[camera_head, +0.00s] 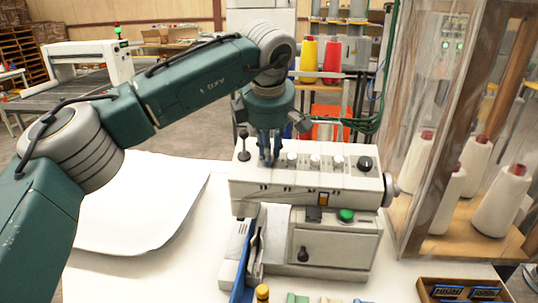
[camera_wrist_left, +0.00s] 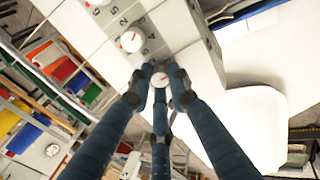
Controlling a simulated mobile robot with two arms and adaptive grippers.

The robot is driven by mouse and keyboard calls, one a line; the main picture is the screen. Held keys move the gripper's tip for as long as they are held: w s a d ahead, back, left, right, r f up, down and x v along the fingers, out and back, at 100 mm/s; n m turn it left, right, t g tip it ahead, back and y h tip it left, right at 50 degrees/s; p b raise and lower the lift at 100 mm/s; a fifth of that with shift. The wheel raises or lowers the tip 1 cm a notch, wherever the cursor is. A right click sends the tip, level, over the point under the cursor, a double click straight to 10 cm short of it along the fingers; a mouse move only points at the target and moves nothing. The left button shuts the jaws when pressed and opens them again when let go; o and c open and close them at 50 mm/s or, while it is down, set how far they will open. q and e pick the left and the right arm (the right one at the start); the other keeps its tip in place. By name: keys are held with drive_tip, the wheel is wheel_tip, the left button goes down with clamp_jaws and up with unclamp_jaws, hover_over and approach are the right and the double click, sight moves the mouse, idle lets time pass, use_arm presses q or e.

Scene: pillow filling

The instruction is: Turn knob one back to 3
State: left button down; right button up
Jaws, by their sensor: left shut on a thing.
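The white sewing machine (camera_head: 300,186) stands on the table with a row of white knobs along its top. My left gripper (camera_head: 268,160) reaches down onto the left end of this row and hides the knob there. In the left wrist view, the fingers of my left gripper (camera_wrist_left: 161,88) are closed around a white knob (camera_wrist_left: 160,79) with a red mark. This is the end knob, taken as knob one. The neighbouring knob (camera_wrist_left: 131,40) has a red mark and printed numbers beside it. The number at the gripped knob cannot be read. My right gripper is not in view.
A black knob (camera_head: 365,163) sits at the machine's right end and a thin post (camera_head: 243,146) at its left. A white pillow (camera_head: 140,205) lies left. A clear-sided cabinet with thread cones (camera_head: 501,200) stands right. A wooden box (camera_head: 462,291) is at front right.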

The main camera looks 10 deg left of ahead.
use_arm(q)
drive_tip(key=n, duration=0.3)
drive_tip(key=n+b, duration=0.1)
drive_tip(key=n, duration=0.1)
drive_tip(key=shift+w+r, duration=0.1)
drive_tip(key=shift+r, duration=0.15)
drive_tip(key=shift+n, duration=0.3)
drive_tip(key=c, duration=1.8)
unclamp_jaws()
drive_tip(key=shift+c, duration=0.2)
drive_tip(key=shift+o, duration=1.1)
drive_tip(key=shift+f, duration=0.1)
drive_tip(key=v, duration=1.2)
